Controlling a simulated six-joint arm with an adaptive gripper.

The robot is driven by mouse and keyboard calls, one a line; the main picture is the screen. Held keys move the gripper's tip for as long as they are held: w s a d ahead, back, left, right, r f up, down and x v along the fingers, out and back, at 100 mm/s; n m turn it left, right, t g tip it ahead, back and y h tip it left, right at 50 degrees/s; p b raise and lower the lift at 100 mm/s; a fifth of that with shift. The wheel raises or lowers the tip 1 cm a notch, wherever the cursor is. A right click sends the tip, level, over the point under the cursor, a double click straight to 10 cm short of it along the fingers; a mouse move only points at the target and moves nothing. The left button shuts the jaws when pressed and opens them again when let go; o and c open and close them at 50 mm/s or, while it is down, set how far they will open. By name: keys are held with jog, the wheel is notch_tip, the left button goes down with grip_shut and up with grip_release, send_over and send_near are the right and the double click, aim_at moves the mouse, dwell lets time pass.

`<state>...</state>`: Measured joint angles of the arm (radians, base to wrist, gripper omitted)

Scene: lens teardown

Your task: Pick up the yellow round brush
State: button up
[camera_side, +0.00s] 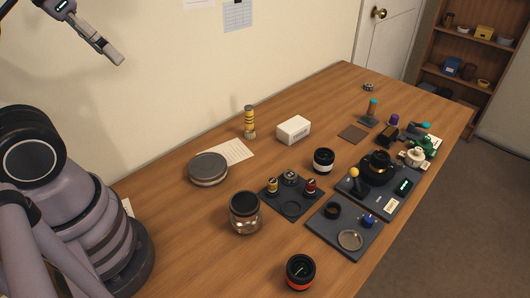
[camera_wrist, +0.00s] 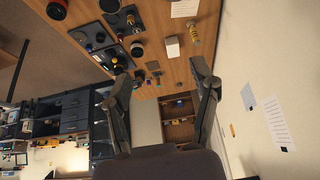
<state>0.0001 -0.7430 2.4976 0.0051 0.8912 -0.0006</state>
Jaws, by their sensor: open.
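The yellow round brush (camera_side: 249,117) stands upright on the wooden table near the wall, its pale bristle end down, beside a sheet of paper. It also shows in the wrist view (camera_wrist: 194,36), near the top. My gripper (camera_side: 118,58) is high at the upper left of the side view, well above the table and far from the brush. In the wrist view my gripper (camera_wrist: 163,72) has its two fingers spread wide with nothing between them.
A white box (camera_side: 293,130) stands right of the brush. A round grey tin (camera_side: 208,169) is to its left. A glass jar (camera_side: 245,213) with a dark lid stands nearer the front. Dark trays with small parts (camera_side: 345,240) fill the right side. The wall is close behind the brush.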

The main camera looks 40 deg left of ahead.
jog(key=w+a+m+t+y, duration=0.1)
jog(key=w+a+m+t, duration=0.1)
jog(key=w, duration=1.2)
jog(key=w+d+f+m+t+h, duration=0.1)
jog(key=w+d+f+m, duration=0.1)
jog(key=w, duration=0.6)
jog(key=w+d+f+m+t+h, duration=0.1)
jog(key=w+d+f+m, duration=0.1)
jog(key=w, duration=0.6)
jog(key=t+h, duration=0.3)
jog(key=h, duration=0.1)
send_over(249, 107)
jog(key=d, duration=0.7)
notch_tip(249, 107, down, 19)
jog(key=s+a+f+n+t+y, duration=0.1)
jog(key=s+a+f+n+t, duration=0.2)
jog(key=s+a+f+t, duration=0.35)
jog(key=shift+g, duration=0.75)
jog(key=w+f, duration=0.1)
jog(key=w, duration=0.1)
jog(key=w+f, duration=0.1)
jog(key=w, duration=0.3)
jog(key=shift+w+a+f, duration=0.3)
jog(key=shift+f, duration=0.1)
jog(key=shift+c, duration=0.2)
